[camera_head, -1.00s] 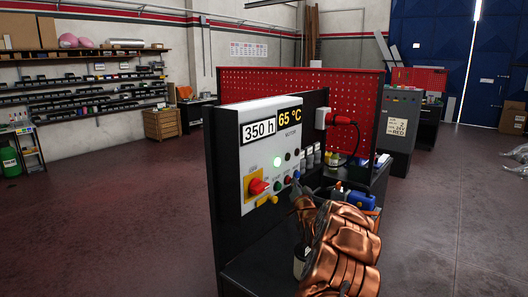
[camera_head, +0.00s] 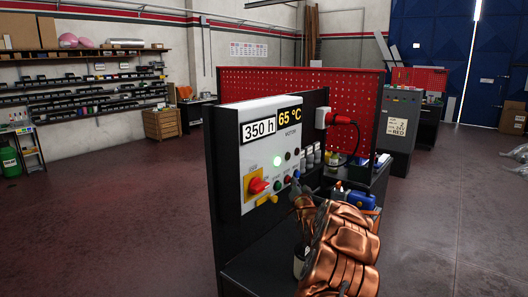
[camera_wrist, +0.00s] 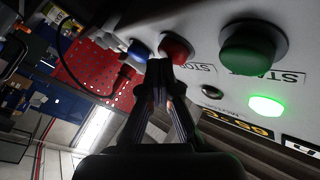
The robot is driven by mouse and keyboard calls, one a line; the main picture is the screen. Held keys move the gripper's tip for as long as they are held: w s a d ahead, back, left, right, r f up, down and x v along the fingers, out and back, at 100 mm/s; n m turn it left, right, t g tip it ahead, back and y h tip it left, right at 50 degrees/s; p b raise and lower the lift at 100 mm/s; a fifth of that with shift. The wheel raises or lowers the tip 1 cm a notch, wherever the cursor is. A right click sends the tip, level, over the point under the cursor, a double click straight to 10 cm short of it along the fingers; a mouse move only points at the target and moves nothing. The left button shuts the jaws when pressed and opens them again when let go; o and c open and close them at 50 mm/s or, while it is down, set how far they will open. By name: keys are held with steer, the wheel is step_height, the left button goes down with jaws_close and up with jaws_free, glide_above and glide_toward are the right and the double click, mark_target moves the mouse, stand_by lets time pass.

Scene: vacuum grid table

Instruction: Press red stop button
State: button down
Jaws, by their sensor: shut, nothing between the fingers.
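The red stop button (camera_wrist: 176,47) sits on the grey control panel (camera_wrist: 218,20), between the green start button (camera_wrist: 252,48) and a blue button (camera_wrist: 138,51). My gripper (camera_wrist: 160,72) is shut and empty. Its fingertips are right at the red button in the wrist view, overlapping its lower-left edge; I cannot tell whether they touch it. In the head view the red button (camera_head: 287,180) is a small dot on the panel (camera_head: 254,165), and my gripper (camera_head: 297,188) is close beside the button row.
A green lamp (camera_wrist: 266,105) is lit on the panel. A red rotary knob on a yellow base (camera_head: 258,186) is at lower left. A red perforated board (camera_head: 350,100) stands behind. A blue object (camera_head: 361,200) lies on the bench to the right.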

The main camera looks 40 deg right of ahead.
steer(key=shift+w+a, duration=0.15)
steer(key=shift+w, duration=0.15)
